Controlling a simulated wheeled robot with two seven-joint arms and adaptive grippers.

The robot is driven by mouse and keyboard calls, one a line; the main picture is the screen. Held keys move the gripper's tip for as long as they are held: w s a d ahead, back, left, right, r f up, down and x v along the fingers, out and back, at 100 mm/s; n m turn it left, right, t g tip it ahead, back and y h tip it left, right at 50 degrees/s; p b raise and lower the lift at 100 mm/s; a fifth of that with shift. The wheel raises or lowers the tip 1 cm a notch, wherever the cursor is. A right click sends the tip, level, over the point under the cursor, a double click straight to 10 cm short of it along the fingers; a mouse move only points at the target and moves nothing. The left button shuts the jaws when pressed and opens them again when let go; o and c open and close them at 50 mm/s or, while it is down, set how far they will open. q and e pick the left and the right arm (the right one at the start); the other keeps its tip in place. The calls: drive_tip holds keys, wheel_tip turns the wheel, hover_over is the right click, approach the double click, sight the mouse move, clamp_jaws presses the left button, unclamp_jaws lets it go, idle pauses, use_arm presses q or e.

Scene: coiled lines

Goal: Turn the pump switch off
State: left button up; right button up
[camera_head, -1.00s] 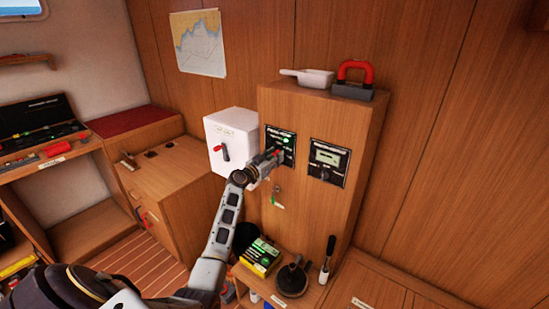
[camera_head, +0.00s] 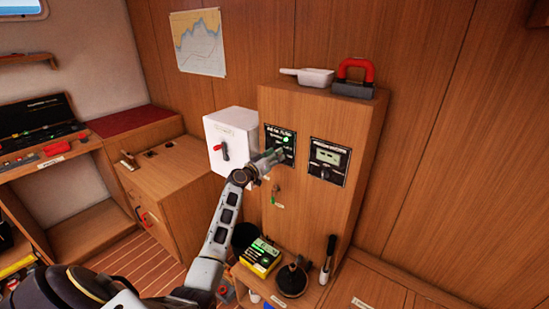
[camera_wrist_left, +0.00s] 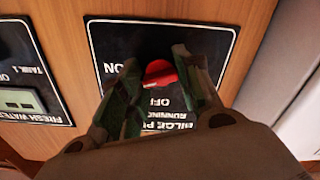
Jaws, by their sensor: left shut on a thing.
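The bilge pump panel (camera_head: 270,133) is a black plate on the front of the wooden cabinet, with a green light (camera_head: 285,140) on it. In the left wrist view the panel (camera_wrist_left: 215,45) appears upside down, with "ON" and "OFF" lettering. The red pump switch (camera_wrist_left: 160,72) sits between the fingertips. My left gripper (camera_head: 275,155) is at the panel, and in the left wrist view my left gripper (camera_wrist_left: 158,85) is shut on the switch. The fingers partly hide the switch, so I cannot tell its exact setting. My right gripper is not in view.
A fresh water panel (camera_head: 327,160) is beside it on the right. A small key-like fitting (camera_head: 276,194) is below. A scoop (camera_head: 307,76) and a red-handled block (camera_head: 354,80) lie on top.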

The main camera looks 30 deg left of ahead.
use_arm(q)
drive_tip(key=n+p, duration=0.3)
drive_tip(key=n, duration=1.1)
drive_tip(key=shift+r, duration=0.1)
drive_tip(key=o, duration=1)
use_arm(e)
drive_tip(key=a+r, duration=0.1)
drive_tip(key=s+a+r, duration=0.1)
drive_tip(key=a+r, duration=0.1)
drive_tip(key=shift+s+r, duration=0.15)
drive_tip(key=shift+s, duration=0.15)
